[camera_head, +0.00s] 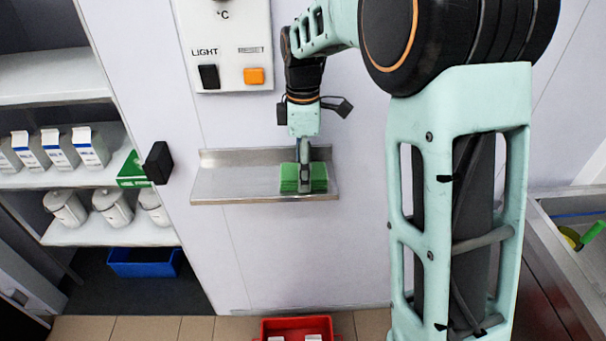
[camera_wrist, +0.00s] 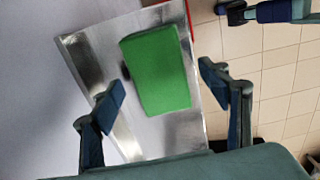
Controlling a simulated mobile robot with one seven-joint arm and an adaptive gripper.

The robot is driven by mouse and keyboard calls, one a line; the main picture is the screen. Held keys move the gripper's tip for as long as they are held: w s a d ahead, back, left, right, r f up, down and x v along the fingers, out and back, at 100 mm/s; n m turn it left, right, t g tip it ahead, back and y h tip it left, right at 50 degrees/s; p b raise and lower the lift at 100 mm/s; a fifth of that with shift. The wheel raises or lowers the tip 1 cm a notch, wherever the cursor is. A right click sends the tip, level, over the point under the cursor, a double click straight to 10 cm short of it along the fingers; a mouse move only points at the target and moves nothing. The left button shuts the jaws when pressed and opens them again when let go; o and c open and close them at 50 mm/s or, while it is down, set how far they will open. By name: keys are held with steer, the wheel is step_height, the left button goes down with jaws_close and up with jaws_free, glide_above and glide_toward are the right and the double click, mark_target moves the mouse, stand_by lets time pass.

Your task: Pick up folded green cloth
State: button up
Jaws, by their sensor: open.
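The folded green cloth (camera_head: 290,178) lies on a narrow metal shelf (camera_head: 232,187) fixed to the wall, near the shelf's right end. In the wrist view the cloth (camera_wrist: 158,70) is a green block on the shiny shelf (camera_wrist: 85,58). My gripper (camera_head: 304,180) is above the cloth in the head view and hides part of it. In the wrist view my gripper (camera_wrist: 165,90) is open, with its two fingertips apart and nothing between them. The cloth lies beyond the fingertips, between their directions. Whether a finger touches the cloth cannot be told.
A control panel (camera_head: 227,50) with a black and an orange switch is on the wall above the shelf. Shelves with cartons (camera_head: 60,148) and white tubs (camera_head: 112,206) stand at left. A blue crate (camera_head: 145,262) and a red crate (camera_head: 297,326) are on the floor.

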steer(key=shift+f, duration=0.55)
steer(key=c, duration=1.3)
steer(key=shift+o, duration=0.2)
steer(key=shift+r, duration=0.15)
